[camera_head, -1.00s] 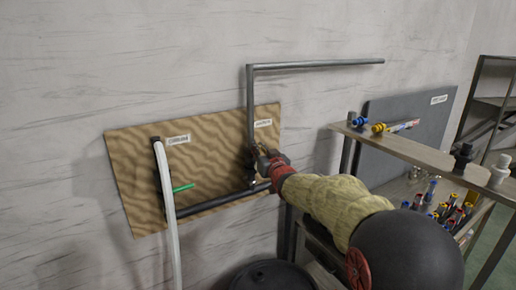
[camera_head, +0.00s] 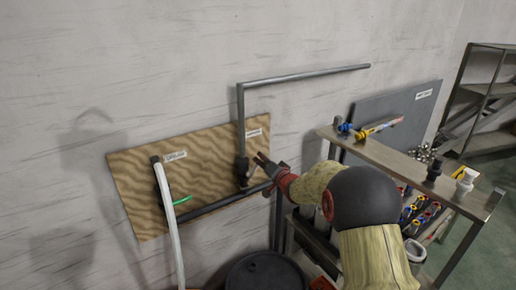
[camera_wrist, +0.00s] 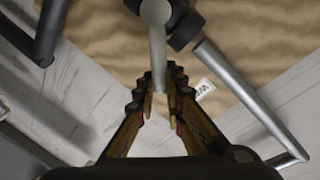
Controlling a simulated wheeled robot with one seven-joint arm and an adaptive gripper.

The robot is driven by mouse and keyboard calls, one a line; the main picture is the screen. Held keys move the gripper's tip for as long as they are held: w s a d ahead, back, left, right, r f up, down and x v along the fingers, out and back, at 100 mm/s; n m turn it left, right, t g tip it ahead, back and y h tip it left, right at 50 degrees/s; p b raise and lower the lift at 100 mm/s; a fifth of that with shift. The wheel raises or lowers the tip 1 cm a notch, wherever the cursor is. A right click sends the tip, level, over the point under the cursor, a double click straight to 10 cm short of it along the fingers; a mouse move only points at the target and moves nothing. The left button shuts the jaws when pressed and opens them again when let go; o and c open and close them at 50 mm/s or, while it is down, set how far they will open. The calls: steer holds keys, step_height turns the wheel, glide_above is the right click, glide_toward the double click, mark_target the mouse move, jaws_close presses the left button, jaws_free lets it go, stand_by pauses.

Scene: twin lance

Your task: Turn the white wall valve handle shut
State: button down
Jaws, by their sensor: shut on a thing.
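The white valve handle (camera_wrist: 157,50) hangs from a dark valve body (camera_wrist: 182,30) at the top of the wrist view. Its lower end lies between the fingers of my gripper (camera_wrist: 161,84), which is shut on it. In the head view, the dark valve (camera_head: 243,172) sits on the vertical grey pipe at the right side of the tan wall panel (camera_head: 205,160). A short pale piece of the handle (camera_head: 252,172) slants up from the valve to my gripper (camera_head: 261,158). The fingers partly hide the handle's end.
A green handle (camera_head: 182,200) and a white hose (camera_head: 169,215) are at the panel's left. A dark pipe (camera_head: 225,202) runs along below. A black drum (camera_head: 262,275) stands beneath. A shelf (camera_head: 400,160) with fittings is on the right.

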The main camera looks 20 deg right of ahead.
step_height(320, 180, down, 6)
steer(key=d+m+g+y+p, duration=0.1)
steer(key=d+m+y+p, duration=0.1)
steer(key=m+p, duration=0.5)
steer(key=shift+w+r+p, duration=0.2)
steer(key=shift+w+p, duration=0.05)
steer(key=shift+p, duration=0.9)
steer(key=shift+f, duration=0.1)
steer(key=c, duration=2)
jaws_free()
steer(key=shift+d, duration=0.1)
steer(key=shift+o, duration=0.6)
steer(key=v, duration=1.2)
